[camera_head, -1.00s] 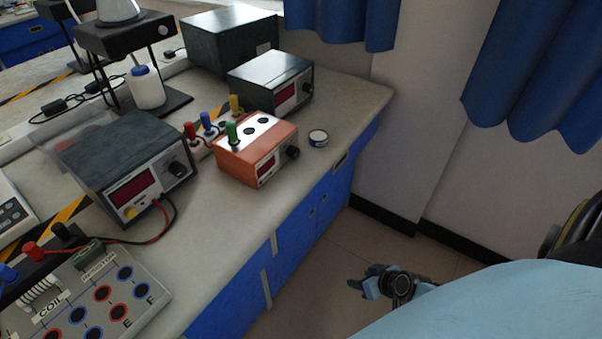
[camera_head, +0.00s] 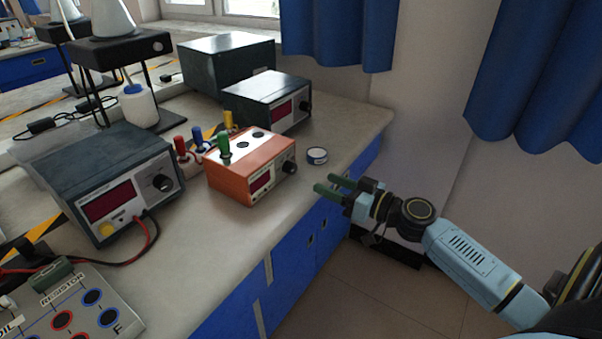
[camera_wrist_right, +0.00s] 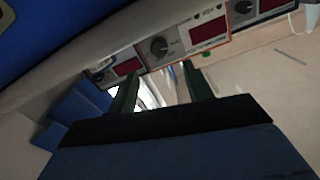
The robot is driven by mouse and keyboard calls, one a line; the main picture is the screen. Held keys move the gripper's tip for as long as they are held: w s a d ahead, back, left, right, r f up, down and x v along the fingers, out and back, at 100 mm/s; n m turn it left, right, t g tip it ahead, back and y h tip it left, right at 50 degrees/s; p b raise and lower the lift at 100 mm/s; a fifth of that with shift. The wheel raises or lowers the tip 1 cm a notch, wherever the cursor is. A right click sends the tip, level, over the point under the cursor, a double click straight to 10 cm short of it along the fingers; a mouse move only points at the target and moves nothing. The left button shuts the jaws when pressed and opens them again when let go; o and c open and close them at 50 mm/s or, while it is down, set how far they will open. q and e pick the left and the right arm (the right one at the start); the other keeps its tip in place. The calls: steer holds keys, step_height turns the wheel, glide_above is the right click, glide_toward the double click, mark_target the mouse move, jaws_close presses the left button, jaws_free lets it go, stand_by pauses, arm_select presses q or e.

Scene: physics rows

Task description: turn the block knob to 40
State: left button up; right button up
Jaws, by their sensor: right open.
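The orange block (camera_head: 228,184) stands on the bench with a dark display and a black round knob (camera_head: 289,168) on its front face. In the right wrist view the same knob (camera_wrist_right: 158,46) shows at upper centre, with a pale pointer mark; its setting is too small to read. My right gripper (camera_head: 326,183) is open and empty, to the right of the knob and apart from it, in front of the bench edge. Its two green fingers (camera_wrist_right: 160,78) point towards the block's front in the right wrist view. My left gripper is not in view.
A small round tin (camera_head: 317,155) sits right of the block. A dark power supply (camera_head: 108,172) with a red and black lead stands left, another dark box (camera_head: 268,100) behind. Green, red, blue and yellow plugs stand around the block. Floor beyond the bench is clear.

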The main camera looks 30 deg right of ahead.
mark_target(294, 170)
steer(key=x, duration=0.8)
steer(key=shift+w+a, duration=0.1)
steer(key=shift+w, duration=0.2)
steer(key=shift+c, duration=0.4)
steer(key=c, duration=0.9)
